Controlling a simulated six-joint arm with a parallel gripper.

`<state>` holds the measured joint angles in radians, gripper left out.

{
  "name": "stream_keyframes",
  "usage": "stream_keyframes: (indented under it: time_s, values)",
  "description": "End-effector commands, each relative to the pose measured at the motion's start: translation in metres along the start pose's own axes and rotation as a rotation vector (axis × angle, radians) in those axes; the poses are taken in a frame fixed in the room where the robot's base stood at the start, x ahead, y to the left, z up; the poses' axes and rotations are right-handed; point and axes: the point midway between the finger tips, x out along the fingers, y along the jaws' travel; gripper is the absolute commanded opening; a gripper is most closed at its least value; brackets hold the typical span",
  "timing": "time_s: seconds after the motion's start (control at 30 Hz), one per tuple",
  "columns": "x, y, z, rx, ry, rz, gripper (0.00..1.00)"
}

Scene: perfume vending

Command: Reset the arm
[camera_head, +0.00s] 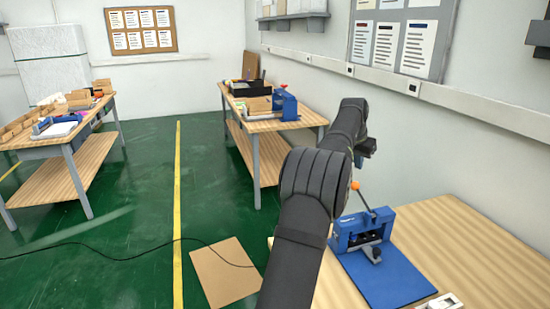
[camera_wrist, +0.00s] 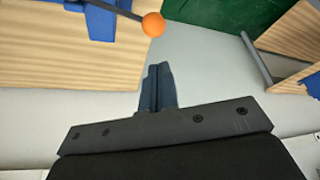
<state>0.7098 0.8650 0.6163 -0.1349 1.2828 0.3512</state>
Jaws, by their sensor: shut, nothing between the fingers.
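My gripper (camera_head: 369,147) is at the end of my raised dark arm in the head view, above and behind a blue lever press. In the wrist view its two dark blue fingers (camera_wrist: 158,88) are together, with nothing held. The blue press (camera_head: 362,231) stands on a wooden table at the lower right, on a blue base plate (camera_head: 388,278). Its lever ends in an orange knob (camera_head: 355,185). The knob also shows near the top of the wrist view (camera_wrist: 153,24), apart from the fingers. My arm hides part of the table's left side.
The wooden table (camera_head: 465,245) has free room right of the press. A small white part (camera_head: 440,301) lies at its front. Another workbench (camera_head: 270,125) with a blue device (camera_head: 285,103) stands behind. A left bench (camera_head: 60,135) holds boxes. A cable and brown board (camera_head: 222,272) lie on the green floor.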

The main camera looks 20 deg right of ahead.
Motion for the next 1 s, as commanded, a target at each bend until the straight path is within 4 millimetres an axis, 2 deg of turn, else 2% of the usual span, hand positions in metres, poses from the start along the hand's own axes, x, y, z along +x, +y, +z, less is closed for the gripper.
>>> stream_keyframes:
  time_s: [0.1,0.3,0.67,1.0]
  values:
    - [0.017,0.000,0.008,-0.001,-0.003,0.001,0.00]
    - [0.037,0.000,0.016,-0.001,-0.002,0.000,0.00]
    - [0.043,0.000,0.018,0.000,0.000,0.000,0.00]
    - [0.041,0.001,0.019,-0.005,0.000,0.000,0.65]
